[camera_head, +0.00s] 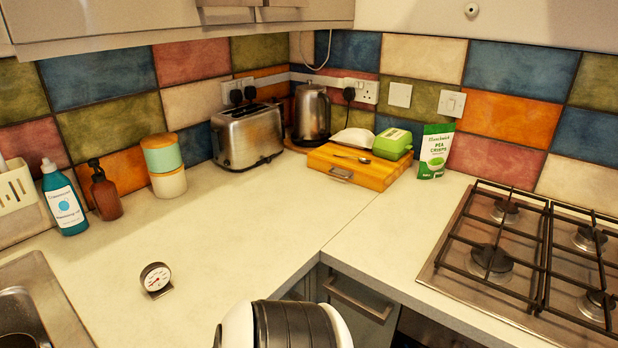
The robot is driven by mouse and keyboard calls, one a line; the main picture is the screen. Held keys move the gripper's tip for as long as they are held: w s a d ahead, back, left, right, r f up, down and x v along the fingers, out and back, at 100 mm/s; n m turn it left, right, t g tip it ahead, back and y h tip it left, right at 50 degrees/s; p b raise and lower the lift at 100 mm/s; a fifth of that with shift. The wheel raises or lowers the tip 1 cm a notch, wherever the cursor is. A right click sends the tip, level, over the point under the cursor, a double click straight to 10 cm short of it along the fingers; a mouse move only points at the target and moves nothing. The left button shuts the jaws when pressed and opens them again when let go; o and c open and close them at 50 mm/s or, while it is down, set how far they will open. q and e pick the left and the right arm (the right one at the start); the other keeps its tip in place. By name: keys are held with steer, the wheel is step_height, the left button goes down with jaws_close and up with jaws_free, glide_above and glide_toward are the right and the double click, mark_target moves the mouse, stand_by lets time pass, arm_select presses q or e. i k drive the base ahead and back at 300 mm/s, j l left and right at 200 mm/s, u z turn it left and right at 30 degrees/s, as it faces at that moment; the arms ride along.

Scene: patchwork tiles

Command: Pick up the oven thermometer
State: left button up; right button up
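The oven thermometer (156,279) is a small round dial with a white face and a metal rim and foot. It stands on the pale countertop (230,240) at the lower left, between the sink and the counter's inner corner, with nothing touching it. A white and black part of my own body shows at the bottom middle, to the right of the thermometer. Neither of my grippers is in view.
A metal sink (40,300) is at the lower left. A blue bottle (64,200), a brown pump bottle (105,192) and stacked canisters (165,168) stand behind the thermometer. A toaster (248,136), wooden board (358,172) and gas hob (530,260) are farther away. The counter around the thermometer is clear.

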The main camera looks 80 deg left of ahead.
mark_target(156, 277)
steer(key=u, duration=3.55)
steer(key=k+j, duration=0.15)
steer(key=j, duration=0.15)
steer(key=k+j+u, duration=0.15)
steer(key=k+j, duration=0.15)
steer(key=j, duration=0.3)
steer(key=k+u, duration=0.05)
